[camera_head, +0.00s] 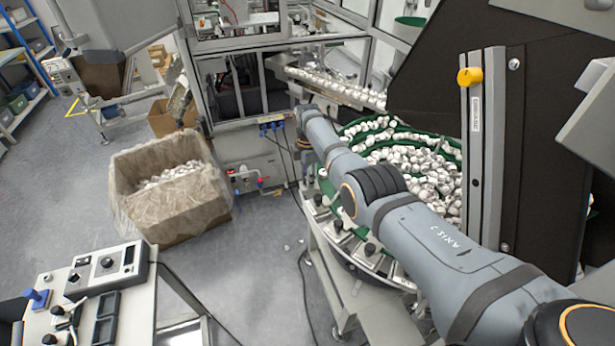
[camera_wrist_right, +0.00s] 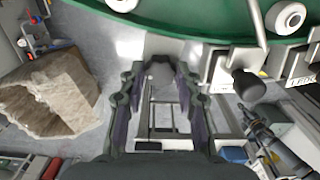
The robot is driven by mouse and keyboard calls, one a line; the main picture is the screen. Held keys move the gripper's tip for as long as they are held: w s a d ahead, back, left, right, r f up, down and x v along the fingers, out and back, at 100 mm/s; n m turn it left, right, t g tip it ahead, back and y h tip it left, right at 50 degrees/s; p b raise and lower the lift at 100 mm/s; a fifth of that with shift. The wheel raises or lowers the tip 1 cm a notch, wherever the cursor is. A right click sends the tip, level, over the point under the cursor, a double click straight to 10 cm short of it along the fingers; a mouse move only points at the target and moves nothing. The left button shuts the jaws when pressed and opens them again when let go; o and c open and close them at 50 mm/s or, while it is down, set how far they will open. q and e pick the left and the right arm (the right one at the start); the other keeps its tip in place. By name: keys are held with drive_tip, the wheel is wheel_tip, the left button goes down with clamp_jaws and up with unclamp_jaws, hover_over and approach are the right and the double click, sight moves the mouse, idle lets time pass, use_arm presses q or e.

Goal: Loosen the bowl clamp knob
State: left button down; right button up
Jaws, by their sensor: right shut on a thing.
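The feeder bowl (camera_head: 352,130) is green inside and full of white caps, at the right in the head view. Its green wall (camera_wrist_right: 185,18) crosses the top of the wrist view. Black clamp knobs (camera_head: 370,248) sit along its rim. One black knob (camera_wrist_right: 247,84) stands clear to the right of my fingers in the wrist view. In the head view my right arm covers most of that gripper. My left gripper is not in view.
A lined cardboard box (camera_head: 172,225) with white caps stands on the floor left of the bowl. A control table (camera_head: 135,312) is at the lower left. A dark panel with a yellow knob (camera_head: 470,77) rises at the right. The floor between box and bowl is mostly clear.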

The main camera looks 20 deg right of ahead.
drive_tip(key=shift+w+r, duration=0.1)
drive_tip(key=shift+r, duration=0.05)
drive_tip(key=o, duration=1)
drive_tip(key=shift+o, duration=0.7)
wheel_tip(320, 180, up, 12)
